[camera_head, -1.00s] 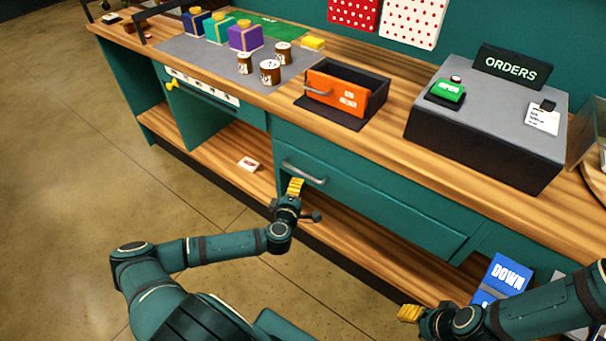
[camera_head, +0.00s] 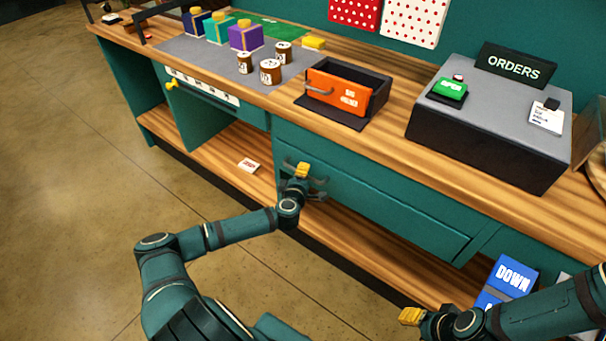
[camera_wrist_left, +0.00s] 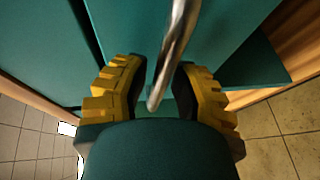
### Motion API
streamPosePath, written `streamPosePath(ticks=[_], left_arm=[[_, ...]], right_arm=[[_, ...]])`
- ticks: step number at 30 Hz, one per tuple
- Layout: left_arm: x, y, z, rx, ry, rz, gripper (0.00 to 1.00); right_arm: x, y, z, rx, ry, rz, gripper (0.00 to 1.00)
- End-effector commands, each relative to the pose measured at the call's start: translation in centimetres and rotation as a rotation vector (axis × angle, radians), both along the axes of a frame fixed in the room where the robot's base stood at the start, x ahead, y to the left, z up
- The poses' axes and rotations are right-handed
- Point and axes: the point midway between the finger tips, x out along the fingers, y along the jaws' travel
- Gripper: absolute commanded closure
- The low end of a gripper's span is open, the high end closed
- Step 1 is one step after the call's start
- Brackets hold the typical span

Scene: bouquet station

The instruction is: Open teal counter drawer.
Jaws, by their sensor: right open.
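The teal counter drawer (camera_head: 390,205) is a wide panel below the wooden countertop. Its front looks flush with the counter. My left gripper (camera_head: 302,171) is at the left part of the drawer front and mostly hides the handle in the head view. In the left wrist view, the grey metal handle (camera_wrist_left: 176,45) runs between the two yellow fingers of the left gripper (camera_wrist_left: 160,95), which stand apart with gaps beside the bar. My right gripper (camera_head: 411,316) is open, low in front of the counter, away from the drawer.
An open orange-fronted box (camera_head: 338,92) and a grey register (camera_head: 490,120) with an ORDERS sign stand on the countertop (camera_head: 395,130). A blue DOWN block (camera_head: 513,277) is at lower right. The floor (camera_head: 90,190) at left is clear.

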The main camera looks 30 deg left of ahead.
Motion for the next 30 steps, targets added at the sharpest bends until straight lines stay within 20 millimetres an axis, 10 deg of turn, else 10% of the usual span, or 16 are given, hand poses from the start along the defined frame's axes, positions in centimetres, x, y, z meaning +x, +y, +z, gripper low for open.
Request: streamPosePath(ticks=[14,30], left_arm=[[-1.3,0.2,0.0,0.003,0.002,0.001,1.0],[-13.3,1.3,0.0,0.003,0.005,0.005,1.0]], right_arm=[[0.0,0.0,0.3,0.0,0.001,0.0,0.53],[-0.3,0.0,1.6,0.001,0.008,0.002,0.53]])
